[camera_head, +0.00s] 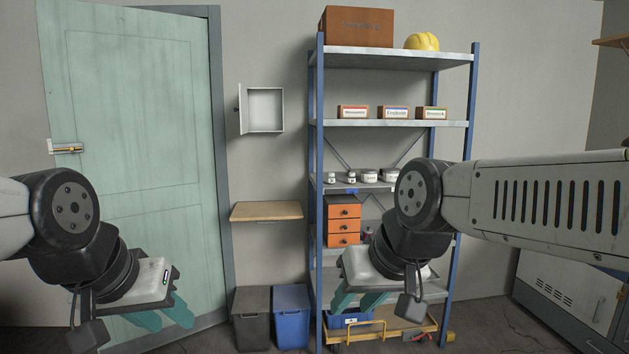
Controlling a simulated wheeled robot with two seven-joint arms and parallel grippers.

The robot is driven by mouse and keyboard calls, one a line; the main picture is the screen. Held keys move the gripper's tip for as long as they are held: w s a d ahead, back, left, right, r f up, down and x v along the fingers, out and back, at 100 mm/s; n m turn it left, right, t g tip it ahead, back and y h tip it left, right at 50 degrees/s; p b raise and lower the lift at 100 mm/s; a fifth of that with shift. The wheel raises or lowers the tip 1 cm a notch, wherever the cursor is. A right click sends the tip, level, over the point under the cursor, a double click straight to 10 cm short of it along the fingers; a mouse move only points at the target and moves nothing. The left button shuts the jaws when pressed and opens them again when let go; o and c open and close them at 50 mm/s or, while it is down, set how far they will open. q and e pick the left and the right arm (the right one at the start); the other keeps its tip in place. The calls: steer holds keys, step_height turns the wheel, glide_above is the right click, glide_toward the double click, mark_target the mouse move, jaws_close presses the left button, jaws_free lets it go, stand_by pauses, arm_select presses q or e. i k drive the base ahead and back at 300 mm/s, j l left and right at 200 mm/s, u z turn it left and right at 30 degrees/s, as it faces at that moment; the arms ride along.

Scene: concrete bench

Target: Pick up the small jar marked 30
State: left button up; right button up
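Several small white jars stand in a row on the middle shelf of the blue-framed rack. Two small jars, the left one (331,178) and the one beside it (350,178), are to the left of wider jars (369,176). Their markings are too small to read. My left gripper (166,318) hangs low at the left in front of the green door, with teal fingers. My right gripper (358,304) hangs low in front of the rack's lower part, below the jar shelf. Both grippers are away from the jars, and their finger gaps are hard to judge.
The rack (316,215) also holds labelled boxes (395,112), an orange drawer unit (344,226), a brown box (358,27) and a yellow helmet (422,42). A wooden wall shelf (266,211) sits left of it, above a dark bin (251,318) and blue bin (291,316).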

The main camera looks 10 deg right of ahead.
mark_target(332, 180)
steer(key=i+j+z, duration=0.1)
steer(key=i+j, duration=0.15)
steer(key=i+j+z, duration=0.1)
steer(key=j, duration=0.3)
steer(key=i+j+z, duration=0.1)
steer(key=i+j, duration=0.2)
steer(key=i+j+z, duration=0.1)
steer(key=j, duration=0.3)
steer(key=i+z, duration=0.1)
steer(key=i, duration=0.4)
steer(key=i+j+z, duration=0.1)
steer(key=i, duration=0.35)
steer(key=i+j+z, duration=0.1)
steer(key=i, duration=1.05)
